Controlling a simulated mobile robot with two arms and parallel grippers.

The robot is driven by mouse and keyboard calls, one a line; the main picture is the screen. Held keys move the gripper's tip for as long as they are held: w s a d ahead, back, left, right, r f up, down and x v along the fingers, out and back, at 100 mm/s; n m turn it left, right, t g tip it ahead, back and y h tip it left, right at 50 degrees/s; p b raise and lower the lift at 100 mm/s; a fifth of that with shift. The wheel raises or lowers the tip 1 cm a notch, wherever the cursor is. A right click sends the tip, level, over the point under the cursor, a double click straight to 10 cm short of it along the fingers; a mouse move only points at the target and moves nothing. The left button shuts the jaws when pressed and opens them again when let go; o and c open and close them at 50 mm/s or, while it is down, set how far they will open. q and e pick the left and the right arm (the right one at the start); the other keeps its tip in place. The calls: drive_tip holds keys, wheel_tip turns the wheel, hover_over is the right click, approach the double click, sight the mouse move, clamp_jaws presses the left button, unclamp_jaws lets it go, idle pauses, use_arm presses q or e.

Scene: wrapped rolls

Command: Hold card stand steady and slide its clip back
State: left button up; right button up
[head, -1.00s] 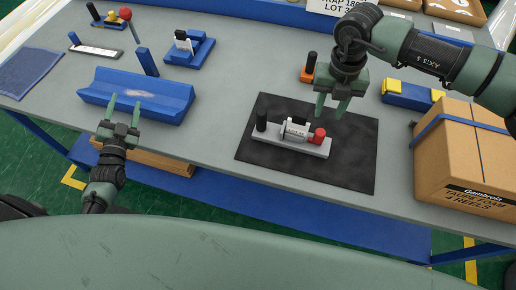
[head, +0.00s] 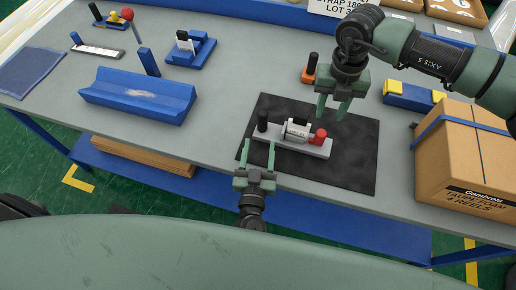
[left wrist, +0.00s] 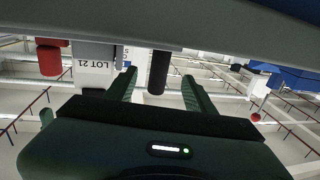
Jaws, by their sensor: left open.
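The card stand (head: 278,139) is a light grey bar on the black mat, with a black post (head: 263,121) at its left end, a white card (head: 298,128) in the middle and a red knob (head: 320,136) at its right end. I cannot tell which part is the clip. My left gripper (head: 258,150) is open and empty, in front of the stand's left end. In the left wrist view the black post (left wrist: 160,72) shows between its fingers, with the "LOT 21" card (left wrist: 92,66) and red knob (left wrist: 50,60) to the left. My right gripper (head: 331,110) is open above and behind the red knob.
The dark mat (head: 345,170) has bare room in front of the stand. A cardboard box (head: 460,155) stands at the right and a blue trough (head: 138,97) at the left. An orange block with a black post (head: 309,70) and a blue-and-yellow block (head: 408,95) lie behind.

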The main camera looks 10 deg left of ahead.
sight(262, 128)
use_arm(q)
drive_tip(key=w, duration=0.7)
drive_tip(key=shift+w+a, duration=0.15)
drive_tip(key=shift+a, duration=0.2)
clamp_jaws()
idle(0.6)
